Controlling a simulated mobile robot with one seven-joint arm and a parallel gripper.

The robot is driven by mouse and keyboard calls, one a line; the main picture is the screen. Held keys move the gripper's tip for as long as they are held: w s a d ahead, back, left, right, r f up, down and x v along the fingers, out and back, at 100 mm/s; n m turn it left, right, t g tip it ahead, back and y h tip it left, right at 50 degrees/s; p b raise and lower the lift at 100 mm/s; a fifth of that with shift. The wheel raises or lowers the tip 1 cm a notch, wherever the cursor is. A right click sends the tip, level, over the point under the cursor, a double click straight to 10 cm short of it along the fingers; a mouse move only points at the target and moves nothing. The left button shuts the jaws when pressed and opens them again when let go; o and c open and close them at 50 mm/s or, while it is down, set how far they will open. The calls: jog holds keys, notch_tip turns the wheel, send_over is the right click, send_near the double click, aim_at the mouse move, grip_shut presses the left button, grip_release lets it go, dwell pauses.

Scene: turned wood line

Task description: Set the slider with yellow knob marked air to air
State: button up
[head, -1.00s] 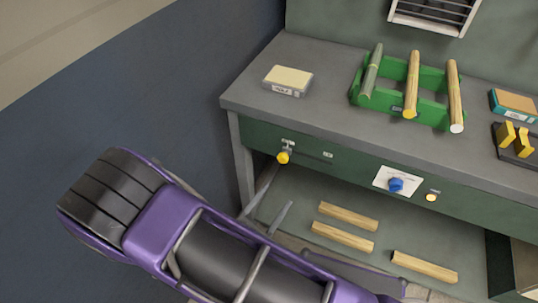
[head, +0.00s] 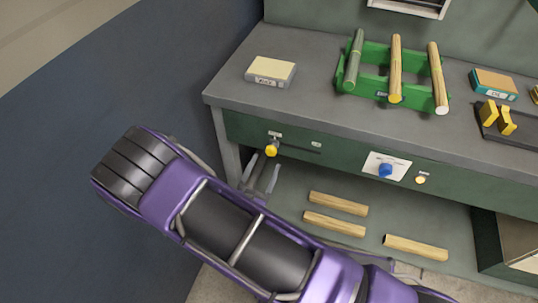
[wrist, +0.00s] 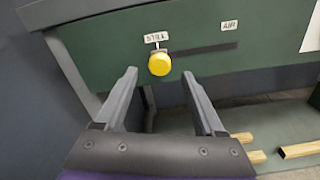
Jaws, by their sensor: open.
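The slider's yellow knob (head: 271,151) is on the green front panel of the workbench, at the left end of its dark slot. In the wrist view the knob (wrist: 159,64) is beneath a small white label that seems to read STILL (wrist: 156,37). The AIR label (wrist: 230,25) is to its right, above the slot's right end (wrist: 225,46). My gripper (wrist: 159,76) is open and empty. Its two fingers point at the panel, one to each side of the knob in the picture. Whether the tips are level with the knob in depth is unclear.
A blue knob on a white plate (head: 386,169) and a small yellow button (head: 421,178) are further right on the panel. Wooden pieces (head: 338,204) lie on the shelf below. A green rack (head: 375,77) with rods and a labelled box (head: 271,71) stand on top.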

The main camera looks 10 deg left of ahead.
aim_at(270, 153)
jog(key=shift+w+d, duration=0.15)
jog(key=shift+w, duration=2.15)
jog(key=shift+c, duration=0.2)
grip_shut()
